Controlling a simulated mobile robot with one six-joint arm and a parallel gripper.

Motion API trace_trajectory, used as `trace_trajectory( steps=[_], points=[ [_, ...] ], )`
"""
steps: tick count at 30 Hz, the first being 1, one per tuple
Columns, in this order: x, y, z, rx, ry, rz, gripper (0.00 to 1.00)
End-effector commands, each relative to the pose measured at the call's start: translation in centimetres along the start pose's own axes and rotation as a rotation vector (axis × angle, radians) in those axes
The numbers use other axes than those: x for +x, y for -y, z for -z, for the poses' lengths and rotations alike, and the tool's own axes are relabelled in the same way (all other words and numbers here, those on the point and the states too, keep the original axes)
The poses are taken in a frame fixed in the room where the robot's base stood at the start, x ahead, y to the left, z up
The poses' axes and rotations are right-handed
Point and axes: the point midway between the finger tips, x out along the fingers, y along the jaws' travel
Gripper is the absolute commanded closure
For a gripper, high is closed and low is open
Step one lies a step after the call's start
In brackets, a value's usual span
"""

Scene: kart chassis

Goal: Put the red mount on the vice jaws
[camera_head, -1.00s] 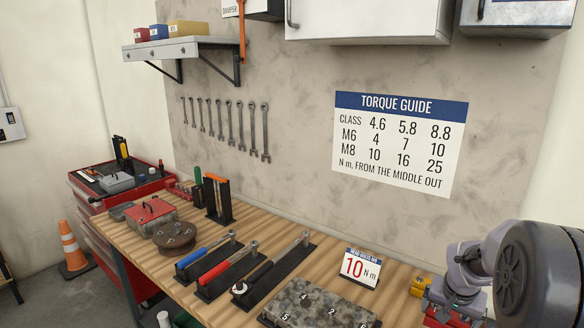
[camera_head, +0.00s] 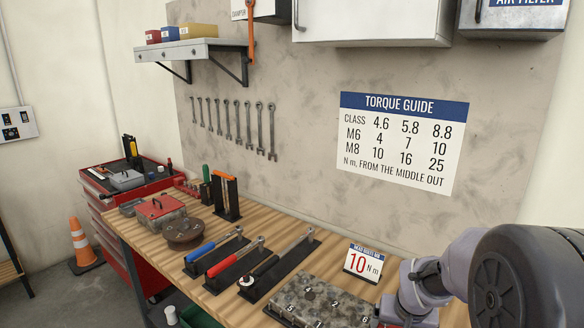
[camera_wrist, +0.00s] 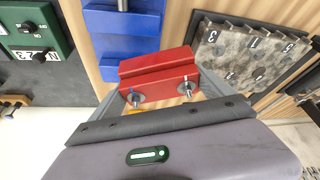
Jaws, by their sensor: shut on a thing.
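The red mount (camera_wrist: 160,66) is a stepped red block with two silver bolts on its near side. In the wrist view my gripper (camera_wrist: 160,86) is shut on it, with a grey finger at either end. A blue body with a metal rod (camera_wrist: 122,48), which looks like the vice, lies just beyond the mount and to its left. I cannot tell whether the mount touches it, and the jaw faces are not clearly visible. In the head view my arm hides the gripper, the mount and the vice.
The speckled numbered block (camera_wrist: 245,48) is right of the mount; it also shows in the head view (camera_head: 318,298). A torque sign (camera_head: 362,263) stands behind it. Torque wrenches (camera_head: 235,262) lie left of it. A green panel (camera_wrist: 30,35) is at the wrist view's upper left.

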Motion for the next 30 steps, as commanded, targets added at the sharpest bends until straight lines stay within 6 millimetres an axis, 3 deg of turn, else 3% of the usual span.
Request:
trace_trajectory(
  steps=[6, 15, 25, 30],
  points=[
    [-1.4, 5.1, -3.4, -0.145, -0.003, 0.059, 0.82],
    [-2.8, 9.0, -7.1, -0.278, -0.005, 0.11, 0.82],
    [0.9, 8.9, -8.5, -0.276, -0.005, 0.108, 0.82],
    [1.3, 8.9, -8.7, -0.275, -0.005, 0.108, 0.82]
  ],
)
